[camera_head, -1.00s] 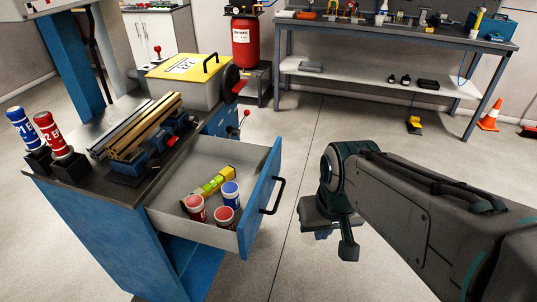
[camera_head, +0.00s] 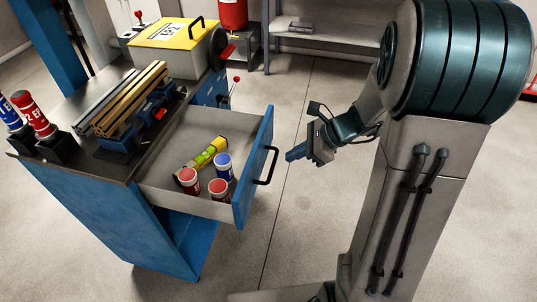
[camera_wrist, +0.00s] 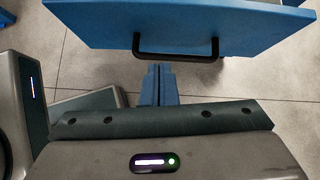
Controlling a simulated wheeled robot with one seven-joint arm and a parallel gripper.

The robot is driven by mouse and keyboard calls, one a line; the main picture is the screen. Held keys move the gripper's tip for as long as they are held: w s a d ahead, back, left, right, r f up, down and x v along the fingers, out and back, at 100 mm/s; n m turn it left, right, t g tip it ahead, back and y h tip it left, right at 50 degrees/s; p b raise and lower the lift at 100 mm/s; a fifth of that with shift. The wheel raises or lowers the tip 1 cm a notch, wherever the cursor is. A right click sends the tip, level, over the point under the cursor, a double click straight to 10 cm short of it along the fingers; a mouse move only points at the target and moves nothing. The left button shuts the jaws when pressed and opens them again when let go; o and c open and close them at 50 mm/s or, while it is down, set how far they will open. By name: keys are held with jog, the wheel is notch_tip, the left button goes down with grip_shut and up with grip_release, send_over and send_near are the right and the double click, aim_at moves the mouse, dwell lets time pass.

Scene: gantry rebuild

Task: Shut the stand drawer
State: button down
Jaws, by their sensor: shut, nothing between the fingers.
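The stand drawer (camera_head: 155,180) is pulled open from the blue stand (camera_head: 110,215). Its blue front (camera_head: 252,170) faces right and carries a black bar handle (camera_head: 270,166). Inside lie a yellow level (camera_head: 203,152) and several red and blue capped containers (camera_head: 190,180). My gripper (camera_head: 290,155) is shut and empty, just right of the handle and apart from it in the head view. In the wrist view my shut fingers (camera_wrist: 158,75) point at the handle (camera_wrist: 180,55) near its left half. A small gap seems to separate them, but contact is hard to tell.
On the stand top are metal and brass bars (camera_head: 122,98), a yellow-lidded box (camera_head: 165,33) and red and blue bottles (camera_head: 35,115) in holders. The floor between drawer and my arm is clear.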

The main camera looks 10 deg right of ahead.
aim_at(259, 167)
jog(key=shift+m+t, duration=0.3)
jog(key=shift+m, duration=0.5)
jog(key=x, duration=0.3)
jog(key=w+x, duration=0.1)
jog(key=x, duration=0.3)
jog(key=b+x, duration=0.1)
jog(key=x, duration=0.2)
jog(key=shift+w+d+f, duration=0.2)
jog(key=shift+d+f, duration=0.05)
